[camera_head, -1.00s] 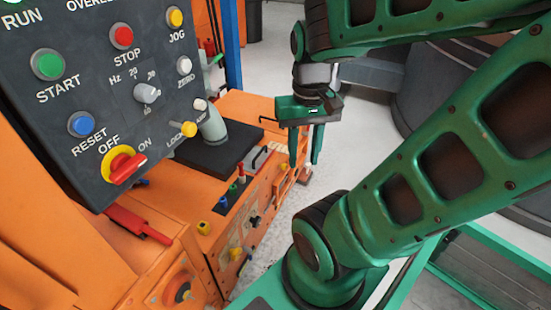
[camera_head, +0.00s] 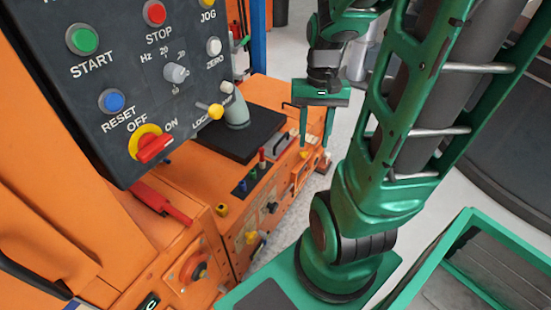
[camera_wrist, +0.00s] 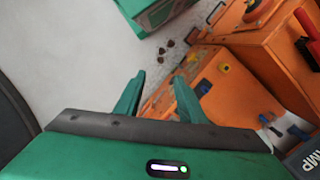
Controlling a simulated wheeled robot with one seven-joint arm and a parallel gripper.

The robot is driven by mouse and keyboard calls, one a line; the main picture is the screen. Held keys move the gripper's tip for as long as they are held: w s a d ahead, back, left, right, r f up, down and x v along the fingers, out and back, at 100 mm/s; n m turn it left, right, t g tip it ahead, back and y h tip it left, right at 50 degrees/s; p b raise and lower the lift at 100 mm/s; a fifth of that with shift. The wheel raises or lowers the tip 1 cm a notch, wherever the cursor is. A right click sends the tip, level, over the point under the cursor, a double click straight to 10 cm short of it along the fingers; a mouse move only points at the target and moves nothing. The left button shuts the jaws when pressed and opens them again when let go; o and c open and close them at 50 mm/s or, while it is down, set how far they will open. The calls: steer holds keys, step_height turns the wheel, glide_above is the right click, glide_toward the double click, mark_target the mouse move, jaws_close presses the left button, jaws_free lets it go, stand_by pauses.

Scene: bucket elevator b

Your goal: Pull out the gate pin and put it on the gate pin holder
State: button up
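My gripper (camera_head: 315,143) is open and empty, its two fingers apart and pointing down. It hangs beside the far part of the orange machine (camera_head: 187,232), on its right. In the wrist view my gripper (camera_wrist: 159,80) has nothing between its fingers; floor and the orange machine's side lie beyond. I cannot clearly tell the gate pin or its holder. Small red, green and blue upright handles (camera_head: 252,175) stand on the machine's ledge. A yellow knob (camera_head: 222,209) sits nearer, and a black knob (camera_head: 272,208) is on the side face.
A dark control panel (camera_head: 125,85) with buttons and a red switch (camera_head: 155,148) fills the upper left. A black plate (camera_head: 240,138) tops the machine. A green-framed box (camera_head: 468,225) stands at right.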

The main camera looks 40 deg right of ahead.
steer(key=w+d+f+m+y, duration=0.25)
steer(key=w+f, duration=0.55)
steer(key=f, duration=0.4)
steer(key=m+t+y, duration=0.7)
steer(key=m+t, duration=0.9)
steer(key=m, duration=0.2)
glide_toward(262, 157)
steer(key=w+a+r, duration=0.1)
steer(key=w+r, duration=0.1)
steer(key=w, duration=0.1)
steer(key=x, duration=1.1)
steer(key=shift+f, duration=0.2)
jaws_close()
